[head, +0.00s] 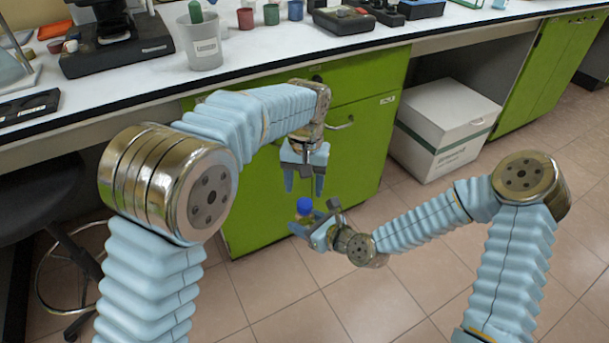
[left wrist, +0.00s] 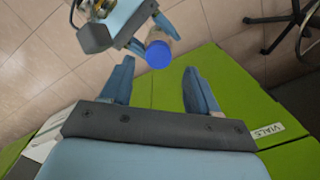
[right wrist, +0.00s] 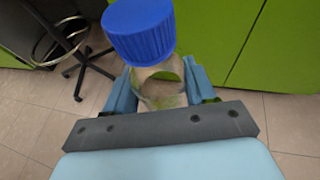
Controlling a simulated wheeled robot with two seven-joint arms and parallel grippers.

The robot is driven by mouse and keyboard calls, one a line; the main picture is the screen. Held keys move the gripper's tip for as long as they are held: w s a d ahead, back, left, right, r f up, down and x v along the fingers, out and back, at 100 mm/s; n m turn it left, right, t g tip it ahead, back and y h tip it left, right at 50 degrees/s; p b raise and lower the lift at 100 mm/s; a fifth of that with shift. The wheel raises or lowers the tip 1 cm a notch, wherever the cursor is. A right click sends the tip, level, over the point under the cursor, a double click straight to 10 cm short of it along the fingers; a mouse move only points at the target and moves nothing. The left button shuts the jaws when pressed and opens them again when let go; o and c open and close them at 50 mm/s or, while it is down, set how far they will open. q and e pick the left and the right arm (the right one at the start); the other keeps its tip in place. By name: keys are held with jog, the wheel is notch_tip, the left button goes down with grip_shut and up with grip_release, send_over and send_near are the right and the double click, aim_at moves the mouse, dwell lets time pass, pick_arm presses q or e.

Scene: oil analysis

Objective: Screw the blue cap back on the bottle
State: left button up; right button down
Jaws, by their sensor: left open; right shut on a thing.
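The clear bottle (right wrist: 160,85) stands between the fingers of my right gripper (head: 310,228), which is shut on it. The blue cap (right wrist: 140,30) sits on top of the bottle's mouth; how tightly it is screwed cannot be told. In the head view the cap (head: 304,204) shows above the right fingers. My left gripper (head: 305,178) is open and empty, pointing down just above the cap. In the left wrist view the cap (left wrist: 158,54) lies beyond and between the left fingertips, apart from them.
The white bench top (head: 260,50) holds a grey beaker (head: 202,38), a black instrument (head: 115,45) and several small coloured cups. Green cabinets (head: 355,160) stand close behind my grippers. A white box (head: 445,130) is on the floor, and a stool (head: 50,220) stands at left.

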aim_at(305, 202)
pick_arm(q)
jog(key=r+n, duration=0.2)
jog(key=n, duration=0.1)
jog(key=shift+w+t, duration=0.2)
jog(key=shift+t, duration=0.1)
jog(key=shift+f, duration=0.1)
jog(key=shift+f, duration=4)
jog(key=c, duration=1.1)
jog(key=o, duration=1.3)
jog(key=shift+r, duration=0.15)
